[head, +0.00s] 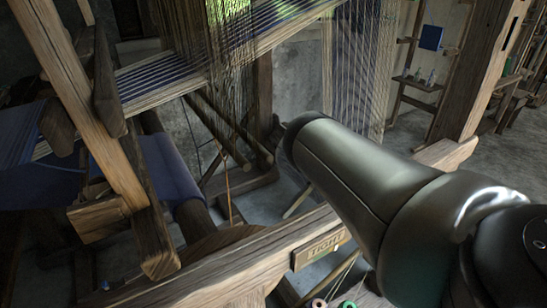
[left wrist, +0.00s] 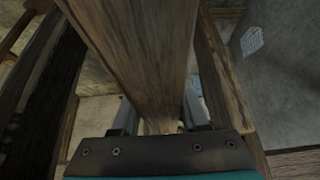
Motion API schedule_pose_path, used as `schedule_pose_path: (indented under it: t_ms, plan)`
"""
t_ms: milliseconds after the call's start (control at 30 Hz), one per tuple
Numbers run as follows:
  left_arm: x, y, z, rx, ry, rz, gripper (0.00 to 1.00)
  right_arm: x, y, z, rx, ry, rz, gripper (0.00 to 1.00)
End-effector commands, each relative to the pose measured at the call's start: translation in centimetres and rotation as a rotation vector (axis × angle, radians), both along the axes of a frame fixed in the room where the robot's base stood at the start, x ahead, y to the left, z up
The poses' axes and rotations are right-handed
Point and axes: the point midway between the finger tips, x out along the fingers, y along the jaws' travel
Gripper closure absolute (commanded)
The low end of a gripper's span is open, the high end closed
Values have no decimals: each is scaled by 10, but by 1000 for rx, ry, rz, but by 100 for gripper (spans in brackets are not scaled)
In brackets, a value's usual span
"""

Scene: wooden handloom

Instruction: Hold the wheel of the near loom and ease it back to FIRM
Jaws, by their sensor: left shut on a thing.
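In the head view the near loom's front beam (head: 215,272) runs across the lower middle. A plaque (head: 319,249) on it appears to read TIGHT. Behind the beam is a curved wooden edge (head: 215,241), perhaps the wheel's rim; most of it is hidden. In the left wrist view my left gripper (left wrist: 160,115) is shut on a wooden bar (left wrist: 135,50) that runs away between its fingers. I cannot tell whether this bar is part of the wheel. Neither gripper shows in the head view. No FIRM mark is visible.
A large dark arm of mine fills the right of the head view and hides part of the loom. Loom posts (head: 80,95) and blue cloth (head: 165,170) stand at left, with warp threads (head: 280,30) above. Coloured rings (head: 347,304) show at the bottom edge. Open floor lies at far right.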

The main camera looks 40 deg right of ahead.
Motion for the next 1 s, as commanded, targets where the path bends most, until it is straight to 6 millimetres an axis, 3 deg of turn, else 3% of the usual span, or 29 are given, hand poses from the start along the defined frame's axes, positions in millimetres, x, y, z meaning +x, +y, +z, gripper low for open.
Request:
schedule_pose_path:
  t_ms: [33, 133, 167, 433, 767, 1000]
  plan:
    - [-2, -10, -8, -8, 18, -19, 100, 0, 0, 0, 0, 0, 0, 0]
    - [-2, -10, -8, -8, 18, -19, 100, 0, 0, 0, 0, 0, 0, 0]
    - [-2, -10, -8, -8, 18, -19, 54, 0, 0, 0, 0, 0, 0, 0]
    - [-1, -6, -4, -4, 10, -13, 23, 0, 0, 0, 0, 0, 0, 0]
    - [-2, -5, -2, -1, 6, -9, 21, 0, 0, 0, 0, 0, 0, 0]
    - [-29, -15, -2, -2, 8, -10, 21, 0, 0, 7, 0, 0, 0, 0]
